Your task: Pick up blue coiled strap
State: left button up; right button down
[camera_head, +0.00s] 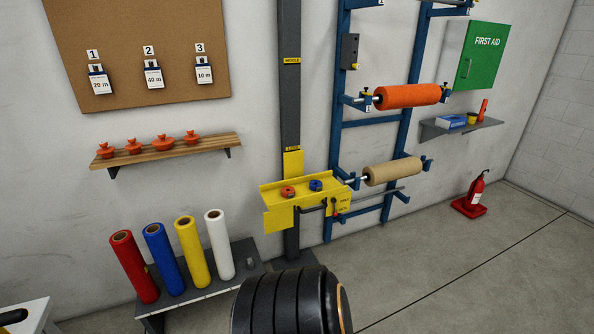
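The blue coiled strap (316,185) is a small blue roll on the yellow bench-like shelf (276,205) fixed to the dark upright post. It lies to the right of a small orange-red roll (288,191), with a gap between them. Neither of my grippers can be made out in the head view. A large black ribbed cylinder, likely part of my own arm, fills the bottom centre below the shelf, and nothing touches the strap.
A low grey bench (242,262) holds red, blue, yellow and white rolls at left. A wooden wall shelf (190,146) holds several orange items. A blue rack (336,130) with orange and tan rolls stands right of the post. A fire extinguisher (476,190) stands at right; floor before it is clear.

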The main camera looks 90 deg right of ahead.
aim_at(314, 184)
jog(key=z, duration=2.95)
